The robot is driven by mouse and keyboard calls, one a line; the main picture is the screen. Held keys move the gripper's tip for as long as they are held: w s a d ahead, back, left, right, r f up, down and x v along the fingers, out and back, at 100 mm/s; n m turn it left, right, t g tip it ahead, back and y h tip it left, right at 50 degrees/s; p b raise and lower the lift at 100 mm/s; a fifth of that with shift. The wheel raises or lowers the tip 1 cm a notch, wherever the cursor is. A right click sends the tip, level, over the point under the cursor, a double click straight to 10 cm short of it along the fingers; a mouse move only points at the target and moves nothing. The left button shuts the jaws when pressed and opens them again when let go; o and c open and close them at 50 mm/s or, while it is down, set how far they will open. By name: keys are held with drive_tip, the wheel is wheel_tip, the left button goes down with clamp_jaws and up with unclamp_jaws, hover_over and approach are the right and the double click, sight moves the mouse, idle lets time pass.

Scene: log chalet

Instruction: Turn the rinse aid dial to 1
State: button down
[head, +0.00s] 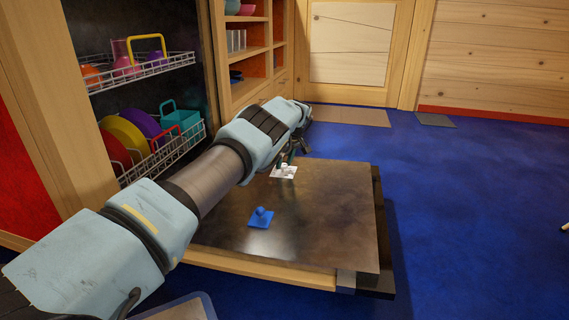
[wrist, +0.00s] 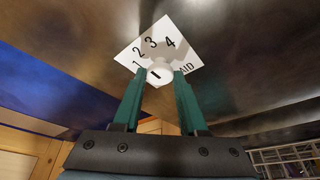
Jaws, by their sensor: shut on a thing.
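The rinse aid dial (wrist: 159,75) is a small white knob with a short dark mark, on a square white plate (wrist: 187,44). The plate carries the numbers 1 to 4 and the letters AID; the rest of its lettering is hidden. In the head view the plate (head: 284,173) lies on the inner face of the lowered dishwasher door (head: 325,225). My gripper (wrist: 159,80) is shut on the dial, one green finger on each side. It also shows at the plate in the head view (head: 286,162). I cannot tell which number the dial's mark points to.
A blue knob on a blue square plate (head: 261,217) is on the door nearer me. An upper rack (head: 150,70) and a lower rack (head: 165,155) with colourful dishes are inside the dishwasher. Blue floor (head: 470,210) right of the door is clear.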

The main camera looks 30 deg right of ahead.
drive_tip(key=shift+c, duration=2.3)
unclamp_jaws()
drive_tip(key=p+v, duration=0.6)
drive_tip(key=v, duration=0.4)
drive_tip(key=shift+r, duration=0.45)
